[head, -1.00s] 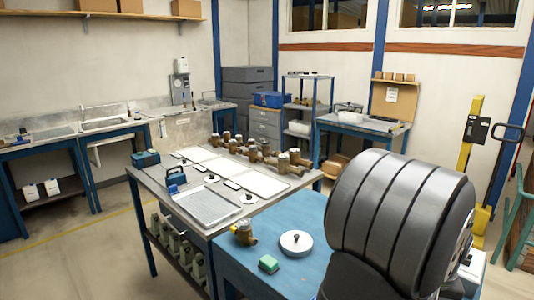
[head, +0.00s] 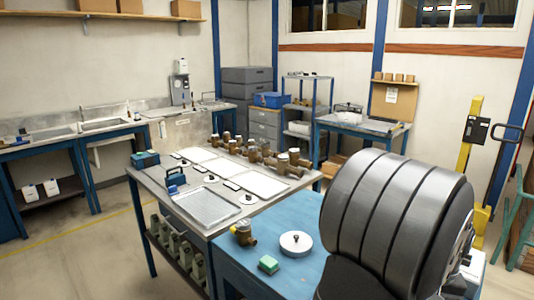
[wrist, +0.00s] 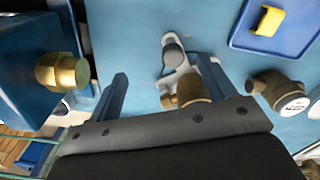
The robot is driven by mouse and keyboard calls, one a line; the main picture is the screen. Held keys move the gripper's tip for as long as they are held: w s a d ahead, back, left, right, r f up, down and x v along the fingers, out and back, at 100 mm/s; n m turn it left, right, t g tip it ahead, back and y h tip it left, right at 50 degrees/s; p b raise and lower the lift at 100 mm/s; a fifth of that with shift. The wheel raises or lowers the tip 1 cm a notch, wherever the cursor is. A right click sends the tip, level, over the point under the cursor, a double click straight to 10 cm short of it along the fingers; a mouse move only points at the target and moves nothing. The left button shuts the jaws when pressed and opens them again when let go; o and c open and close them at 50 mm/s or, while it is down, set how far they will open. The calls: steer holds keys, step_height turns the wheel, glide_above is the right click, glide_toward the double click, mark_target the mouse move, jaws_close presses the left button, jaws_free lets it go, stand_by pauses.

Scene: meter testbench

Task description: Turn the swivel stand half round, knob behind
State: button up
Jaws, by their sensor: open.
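In the wrist view a pale grey stand with a round dark grey knob (wrist: 173,54) is on the blue bench; it looks like the swivel stand (wrist: 168,77). The knob is at the far side in that view, and a brass part (wrist: 190,93) sits at the near side, partly hidden by my gripper. My gripper (wrist: 162,70) is open, with one finger left of the stand and the other to its right. Contact cannot be told. In the head view my arm hides the gripper and this stand.
The wrist view shows a brass fitting (wrist: 62,72) at left, a brass meter (wrist: 277,88) at right and a blue tray (wrist: 243,41) with a yellow piece. In the head view a round disc (head: 296,244), a green block (head: 268,264) and a brass meter (head: 243,232) stand on the blue bench.

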steer(key=shift+r, duration=2)
steer(key=n, duration=0.2)
steer(key=a+r+n, duration=0.1)
steer(key=n, duration=0.1)
steer(key=r+n, duration=0.1)
steer(key=n, duration=0.1)
steer(key=shift+w+a+r+n, duration=0.1)
steer(key=shift+a+r+n, duration=0.15)
steer(key=shift+a+n, duration=0.15)
steer(key=shift+f, duration=2.85)
steer(key=shift+f, duration=0.2)
steer(key=shift+f, duration=0.75)
steer(key=shift+f, duration=0.2)
